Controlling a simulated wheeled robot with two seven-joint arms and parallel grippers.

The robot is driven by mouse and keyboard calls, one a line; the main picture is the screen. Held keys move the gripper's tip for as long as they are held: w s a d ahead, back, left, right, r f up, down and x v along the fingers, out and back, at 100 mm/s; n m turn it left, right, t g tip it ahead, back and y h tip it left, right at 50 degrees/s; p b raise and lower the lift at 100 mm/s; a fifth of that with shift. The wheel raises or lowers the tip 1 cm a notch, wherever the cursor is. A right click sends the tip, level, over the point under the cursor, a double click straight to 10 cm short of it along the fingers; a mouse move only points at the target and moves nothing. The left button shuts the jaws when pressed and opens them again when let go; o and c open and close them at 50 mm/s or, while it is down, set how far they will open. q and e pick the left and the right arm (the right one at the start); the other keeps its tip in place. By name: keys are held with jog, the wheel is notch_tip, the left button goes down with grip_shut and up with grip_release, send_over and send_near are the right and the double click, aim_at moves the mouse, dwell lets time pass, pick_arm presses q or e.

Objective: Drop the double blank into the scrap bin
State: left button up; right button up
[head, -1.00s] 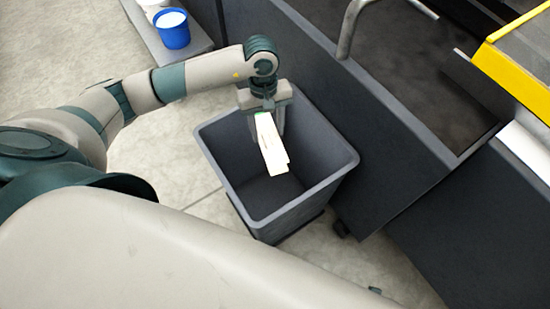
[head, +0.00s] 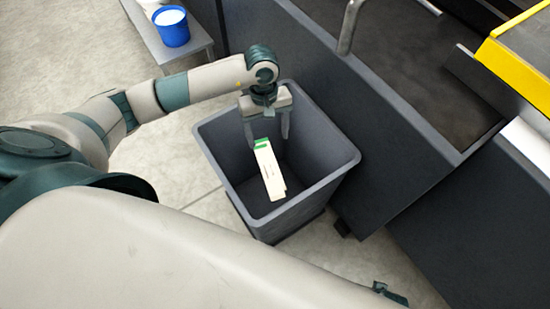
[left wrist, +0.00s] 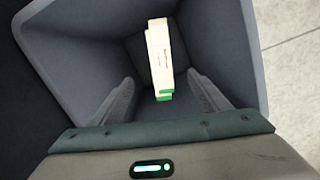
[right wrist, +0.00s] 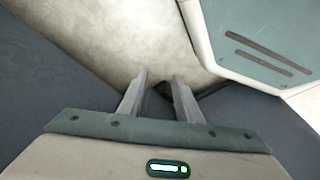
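The double blank (head: 269,172), a pale cream strip pair with a green end, is inside the mouth of the grey scrap bin (head: 335,178). It also shows in the left wrist view (left wrist: 160,55), apart from both fingers and in front of their tips. Whether it is falling or touches the bin is not clear. My left gripper (head: 268,142) is over the bin, its fingers spread wide on either side of the blank's green end, holding nothing. My right gripper (right wrist: 160,76) points at the floor with a gap between its fingers and nothing held.
The dark machine side panel (head: 400,150) stands right beside the bin. A blue bucket (head: 172,30) sits on a low grey platform at the back left. A yellow-edged machine part (head: 515,65) is at the upper right. Pale floor is open left of the bin.

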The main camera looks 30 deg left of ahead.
pick_arm(q)
jog(key=shift+r, duration=0.1)
notch_tip(320, 180, up, 17)
jog(key=w+a+b, duration=0.1)
jog(key=shift+w+a, duration=0.2)
jog(key=shift+a, duration=0.05)
pick_arm(e)
jog(key=shift+w+a+r, duration=0.1)
jog(key=shift+w+r, duration=0.05)
jog(key=shift+r, duration=0.7)
jog(key=shift+w+r, duration=0.15)
jog(key=shift+r, duration=0.65)
jog(key=shift+s+f, duration=0.15)
jog(key=shift+s, duration=0.05)
jog(key=shift+s, duration=0.1)
